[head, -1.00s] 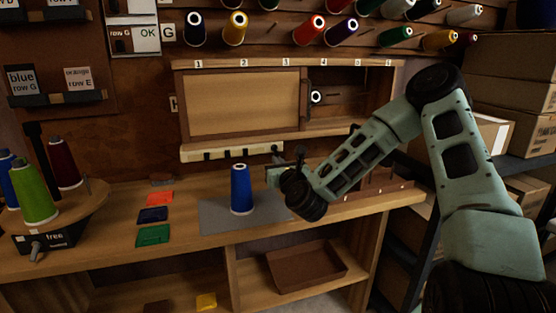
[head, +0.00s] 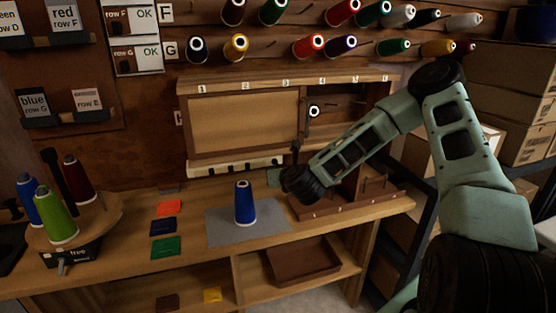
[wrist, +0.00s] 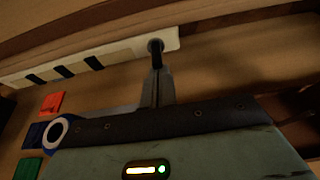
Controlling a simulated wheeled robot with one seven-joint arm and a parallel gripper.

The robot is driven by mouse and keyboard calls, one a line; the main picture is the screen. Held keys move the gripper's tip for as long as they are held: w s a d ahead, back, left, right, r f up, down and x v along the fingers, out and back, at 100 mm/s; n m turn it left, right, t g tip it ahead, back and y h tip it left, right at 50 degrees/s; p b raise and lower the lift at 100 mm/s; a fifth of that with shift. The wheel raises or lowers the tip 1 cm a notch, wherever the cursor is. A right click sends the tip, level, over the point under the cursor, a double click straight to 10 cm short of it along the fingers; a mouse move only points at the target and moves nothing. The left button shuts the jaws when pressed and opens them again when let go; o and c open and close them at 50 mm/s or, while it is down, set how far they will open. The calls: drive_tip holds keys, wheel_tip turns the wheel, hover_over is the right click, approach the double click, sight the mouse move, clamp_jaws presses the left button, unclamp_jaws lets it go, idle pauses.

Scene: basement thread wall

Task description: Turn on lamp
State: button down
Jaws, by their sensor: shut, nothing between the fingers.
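No lamp can be made out for certain in either view. A pale strip (head: 235,167) with several dark bars runs along the back of the bench under the cabinet. My gripper (head: 274,178) is shut and empty, near the right end of the strip.
A blue thread spool (head: 245,203) stands on a grey mat (head: 218,235) left of my gripper. A wooden rack (head: 325,209) lies to the right. A carousel (head: 100,222) with spools stands at the left. Coloured cards (head: 165,226) lie between.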

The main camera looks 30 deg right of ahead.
drive_tip(key=r+g+p, duration=0.1)
drive_tip(key=r+p, duration=0.1)
drive_tip(key=p, duration=0.1)
drive_tip(key=shift+f+g+y, duration=0.3)
drive_tip(key=shift+f+g, duration=0.1)
drive_tip(key=shift+f, duration=0.25)
drive_tip(key=shift+r, duration=0.2)
drive_tip(key=shift+r+p, duration=0.65)
drive_tip(key=shift+r, duration=0.05)
